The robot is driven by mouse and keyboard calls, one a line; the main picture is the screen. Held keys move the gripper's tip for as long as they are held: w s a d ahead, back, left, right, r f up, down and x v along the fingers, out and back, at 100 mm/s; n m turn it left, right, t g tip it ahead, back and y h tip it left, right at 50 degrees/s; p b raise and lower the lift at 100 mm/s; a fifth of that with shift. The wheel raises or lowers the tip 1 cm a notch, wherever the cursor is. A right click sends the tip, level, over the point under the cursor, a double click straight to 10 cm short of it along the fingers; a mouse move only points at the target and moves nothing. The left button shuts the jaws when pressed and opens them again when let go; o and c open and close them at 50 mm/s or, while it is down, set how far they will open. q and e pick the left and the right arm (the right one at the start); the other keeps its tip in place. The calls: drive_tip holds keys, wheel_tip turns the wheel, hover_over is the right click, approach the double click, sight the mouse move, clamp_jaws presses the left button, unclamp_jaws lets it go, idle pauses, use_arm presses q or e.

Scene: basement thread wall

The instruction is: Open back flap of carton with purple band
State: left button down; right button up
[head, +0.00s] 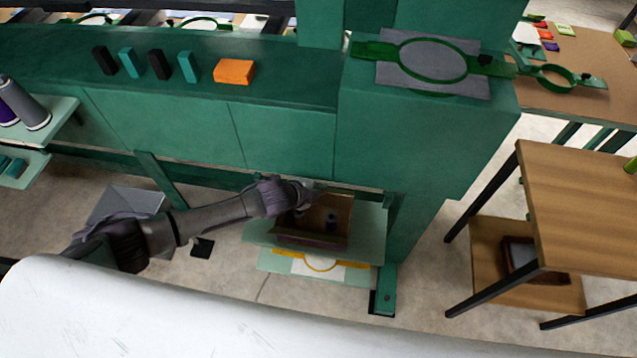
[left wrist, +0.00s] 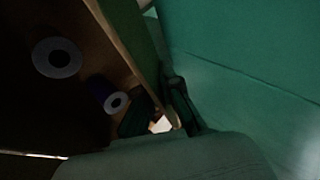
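The carton (head: 339,220) sits on a pale green shelf under the green machine, its top at least partly open. A dark purplish strip shows low on its front. My left gripper (head: 308,194) is at the carton's back left corner. In the left wrist view, a brown carton panel (left wrist: 128,45) runs down to my left gripper (left wrist: 165,112). One dark finger appears on the inner side of the panel's edge and one on the outer side, beside the green wall. Shadow hides whether they touch it. My right gripper is not in view.
Inside the carton are thread spools, a larger one (left wrist: 57,58) and a smaller one (left wrist: 113,101). The green machine body (head: 425,140) stands close behind and right. The shelf (head: 368,235) has little free room. A wooden table (head: 580,200) stands at right.

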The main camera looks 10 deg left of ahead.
use_arm(q)
drive_tip(key=shift+w+r+g, duration=0.35)
drive_tip(key=shift+r+g, duration=0.05)
drive_tip(key=shift+w+f+n+g, duration=0.2)
drive_tip(key=shift+n+g, duration=0.1)
drive_tip(key=shift+g, duration=0.3)
drive_tip(key=shift+w+g+b, duration=0.15)
drive_tip(key=shift+g+b, duration=0.65)
drive_tip(key=shift+b, duration=0.35)
drive_tip(key=shift+r+g+b, duration=0.1)
drive_tip(key=shift+g+b, duration=0.2)
drive_tip(key=shift+b, duration=0.05)
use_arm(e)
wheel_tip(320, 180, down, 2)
use_arm(q)
drive_tip(key=c, duration=1.4)
unclamp_jaws()
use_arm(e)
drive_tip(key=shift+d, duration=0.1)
use_arm(q)
drive_tip(key=shift+o, duration=0.2)
drive_tip(key=shift+r, duration=0.15)
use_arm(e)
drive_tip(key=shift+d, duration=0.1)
